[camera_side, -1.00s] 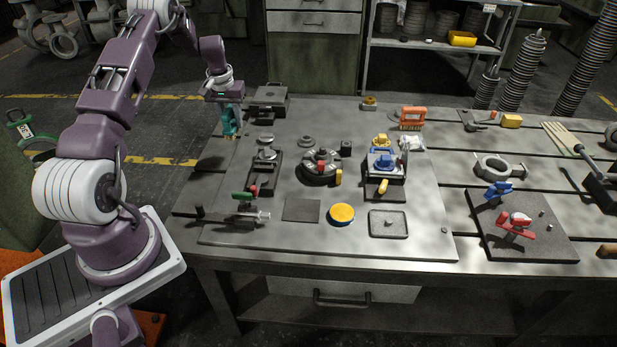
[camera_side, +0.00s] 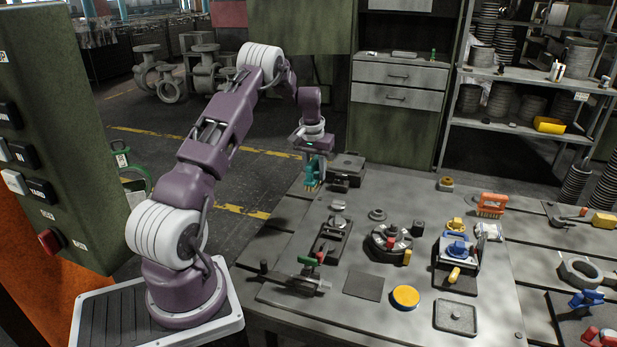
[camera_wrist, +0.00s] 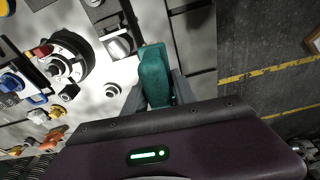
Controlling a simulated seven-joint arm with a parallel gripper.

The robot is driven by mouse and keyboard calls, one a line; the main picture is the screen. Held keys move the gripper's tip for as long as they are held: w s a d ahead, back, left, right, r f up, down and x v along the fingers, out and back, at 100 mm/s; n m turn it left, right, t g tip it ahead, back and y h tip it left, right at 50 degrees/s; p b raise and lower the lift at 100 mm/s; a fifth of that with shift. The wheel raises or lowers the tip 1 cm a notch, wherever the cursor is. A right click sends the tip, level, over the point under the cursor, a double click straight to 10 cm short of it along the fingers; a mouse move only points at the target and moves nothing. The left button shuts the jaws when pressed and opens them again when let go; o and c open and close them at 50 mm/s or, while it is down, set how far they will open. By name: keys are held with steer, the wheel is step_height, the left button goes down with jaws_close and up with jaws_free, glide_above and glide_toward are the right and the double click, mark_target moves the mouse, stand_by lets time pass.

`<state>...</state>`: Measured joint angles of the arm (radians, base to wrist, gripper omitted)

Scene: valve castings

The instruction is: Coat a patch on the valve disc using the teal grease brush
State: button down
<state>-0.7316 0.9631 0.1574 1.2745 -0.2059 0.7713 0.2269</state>
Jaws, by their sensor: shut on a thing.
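My gripper (camera_side: 314,163) is shut on the teal grease brush (camera_side: 313,174). The brush hangs with its pale bristles downward near the table's back left corner, beside a dark box. In the wrist view the teal brush (camera_wrist: 154,76) fills the space between my grey fingers. The brush is apart from both.
The dark box (camera_side: 347,166) stands just right of the brush. A blue-topped fixture (camera_side: 456,256), a yellow round tin (camera_side: 405,297), a dark square pad (camera_side: 363,285), a shallow tray (camera_side: 456,318) and an orange brush (camera_side: 490,204) are on the table. A green-handled clamp (camera_side: 304,276) sits front left.

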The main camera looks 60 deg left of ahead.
steer(key=w+d+m, duration=0.3)
steer(key=d, duration=1)
steer(key=w+d+m+h, duration=0.1)
steer(key=w+d+m, duration=0.15)
steer(key=d, duration=0.95)
steer(key=w+d+m, duration=0.2)
steer(key=d+m, duration=0.1)
steer(key=d, duration=1)
steer(key=shift+w+d+f, duration=0.1)
steer(key=shift+f, duration=6.1)
steer(key=shift+f, duration=0.6)
steer(key=shift+r, duration=0.1)
step_height(320, 180, up, 7)
